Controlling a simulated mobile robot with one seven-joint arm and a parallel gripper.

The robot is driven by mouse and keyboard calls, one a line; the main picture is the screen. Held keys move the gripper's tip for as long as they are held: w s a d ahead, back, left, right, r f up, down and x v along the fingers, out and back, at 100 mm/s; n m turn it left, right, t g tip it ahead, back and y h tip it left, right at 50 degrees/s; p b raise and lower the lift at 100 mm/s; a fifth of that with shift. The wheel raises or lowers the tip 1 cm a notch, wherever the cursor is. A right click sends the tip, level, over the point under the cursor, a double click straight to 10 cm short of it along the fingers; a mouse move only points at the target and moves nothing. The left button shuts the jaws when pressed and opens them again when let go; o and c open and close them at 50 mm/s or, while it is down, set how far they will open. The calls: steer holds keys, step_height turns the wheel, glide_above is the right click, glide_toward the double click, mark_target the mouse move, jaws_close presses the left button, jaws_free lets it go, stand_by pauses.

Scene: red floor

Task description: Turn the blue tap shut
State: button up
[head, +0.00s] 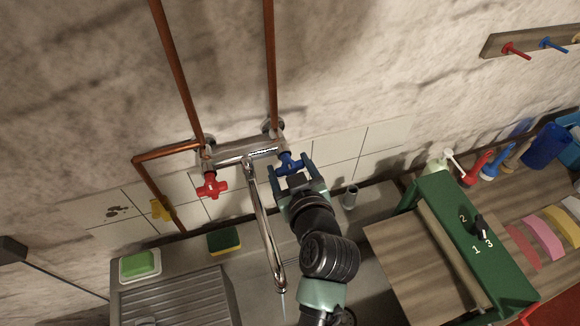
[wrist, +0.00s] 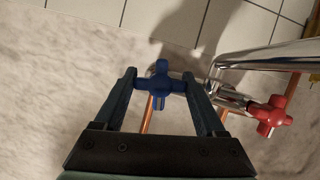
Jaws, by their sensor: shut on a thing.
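The blue tap (head: 291,163) is a cross-shaped handle on the right end of a chrome mixer (head: 240,155) on the wall. In the wrist view the blue tap (wrist: 160,85) sits between my two fingers, which press on its side arms. My gripper (head: 294,169) is shut on the blue tap; it also shows in the wrist view (wrist: 160,86). A thin stream of water (head: 284,305) shows below the tip of the chrome spout (head: 266,235).
The red tap (head: 212,185) is at the mixer's left end. Copper pipes (head: 180,75) run up the wall. A sponge (head: 223,240), green soap (head: 140,262) and the sink drainer (head: 175,300) lie below left. A green-framed bench (head: 450,220) stands right.

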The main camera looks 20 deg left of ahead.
steer(key=shift+m+g+y, duration=0.3)
steer(key=shift+m, duration=0.5)
steer(key=o, duration=1.3)
steer(key=b+v, duration=0.4)
steer(key=v, duration=0.9)
steer(key=shift+d+f, duration=0.1)
steer(key=shift+d, duration=0.05)
